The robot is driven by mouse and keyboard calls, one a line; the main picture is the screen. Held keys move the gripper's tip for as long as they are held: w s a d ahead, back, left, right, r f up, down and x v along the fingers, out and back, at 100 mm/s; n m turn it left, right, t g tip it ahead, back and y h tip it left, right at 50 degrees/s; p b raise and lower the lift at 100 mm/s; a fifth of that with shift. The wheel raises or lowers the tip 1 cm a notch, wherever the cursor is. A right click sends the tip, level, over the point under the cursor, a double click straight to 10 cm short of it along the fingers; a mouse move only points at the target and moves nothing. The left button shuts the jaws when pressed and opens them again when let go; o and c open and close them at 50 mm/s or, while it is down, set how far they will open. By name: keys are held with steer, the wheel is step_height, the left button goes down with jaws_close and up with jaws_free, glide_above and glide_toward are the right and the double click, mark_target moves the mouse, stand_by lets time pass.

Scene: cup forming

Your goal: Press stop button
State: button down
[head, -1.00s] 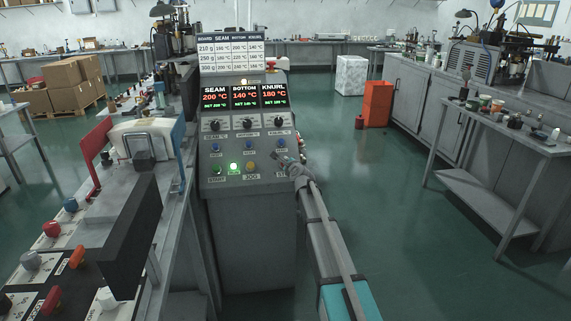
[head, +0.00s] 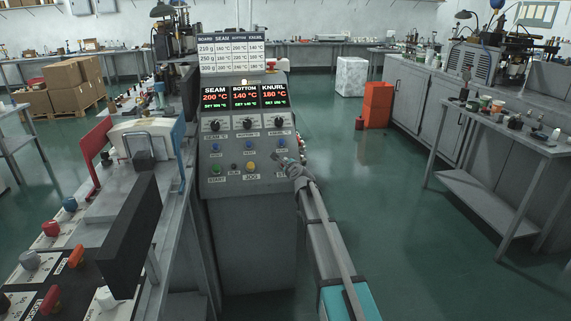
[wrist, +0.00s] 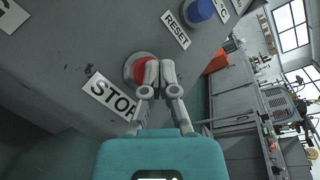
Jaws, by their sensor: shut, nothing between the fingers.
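The red stop button (wrist: 135,66) sits on the grey panel beside its STOP label (wrist: 108,97) in the wrist view. My gripper (wrist: 160,66) is shut and empty, with its fingertips over the right part of the button, apparently touching it. In the head view my gripper (head: 280,158) reaches the lower right of the control console (head: 247,225) and hides the stop button. The small lamp marked RUN (head: 234,167) is dark.
A blue reset button (wrist: 199,9) lies near the stop button. A forming machine (head: 143,148) stands at left.

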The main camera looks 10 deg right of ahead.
steer(key=shift+s+r+p, duration=0.5)
steer(key=shift+r+p, duration=0.25)
stand_by(0.4)
steer(key=s+r+p, duration=0.1)
steer(key=r+p, duration=0.1)
steer(key=s+r+p, duration=0.2)
stand_by(0.5)
stand_by(0.6)
